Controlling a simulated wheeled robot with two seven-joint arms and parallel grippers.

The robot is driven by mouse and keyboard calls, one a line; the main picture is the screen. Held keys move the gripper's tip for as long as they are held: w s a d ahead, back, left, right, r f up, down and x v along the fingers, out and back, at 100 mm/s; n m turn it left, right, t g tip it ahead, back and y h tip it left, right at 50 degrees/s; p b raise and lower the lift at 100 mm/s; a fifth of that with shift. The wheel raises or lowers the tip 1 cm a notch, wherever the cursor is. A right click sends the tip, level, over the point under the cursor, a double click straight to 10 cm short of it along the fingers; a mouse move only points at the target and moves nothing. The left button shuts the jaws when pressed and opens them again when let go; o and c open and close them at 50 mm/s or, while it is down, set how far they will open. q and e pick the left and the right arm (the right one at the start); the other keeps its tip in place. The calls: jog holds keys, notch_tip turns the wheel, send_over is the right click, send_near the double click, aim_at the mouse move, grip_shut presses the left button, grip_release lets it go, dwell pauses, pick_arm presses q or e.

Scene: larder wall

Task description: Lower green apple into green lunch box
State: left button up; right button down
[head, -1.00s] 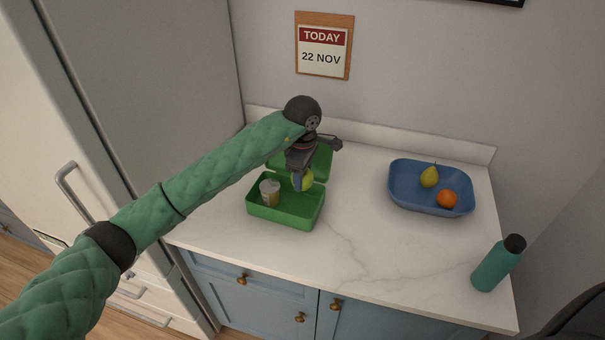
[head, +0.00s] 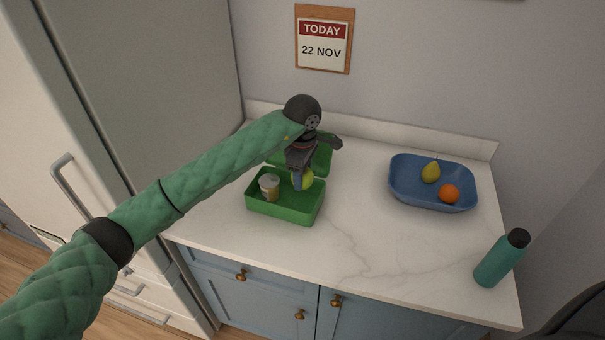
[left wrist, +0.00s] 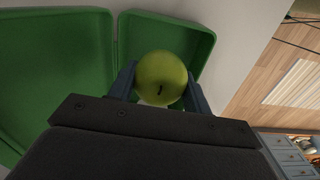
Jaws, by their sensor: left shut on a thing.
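The green lunch box (head: 284,213) stands open on the counter, its lid raised at the back; it also fills the left of the left wrist view (left wrist: 45,70). My left gripper (head: 301,183) is shut on the green apple (head: 308,181), which sits between both fingers in the left wrist view (left wrist: 161,75). The gripper and apple are over the right part of the box, near its lid side. I cannot tell whether the apple touches the box floor. A pale cup (head: 269,187) stands in the left part of the box. My right gripper is not in view.
A blue tray (head: 405,199) holding a yellow-green pear (head: 431,171) and an orange (head: 449,193) stands to the right. A teal bottle (head: 497,262) stands near the counter's right front corner. The counter (head: 350,235) between box and tray is clear. A fridge (head: 150,90) rises at left.

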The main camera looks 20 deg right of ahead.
pick_arm(q)
jog(key=shift+f+b, duration=1.6)
jog(key=shift+f, duration=0.2)
jog(key=shift+f+b, duration=2.3)
jog(key=shift+f, duration=0.25)
dwell(1.3)
jog(key=o, duration=1.1)
jog(key=shift+r, duration=4)
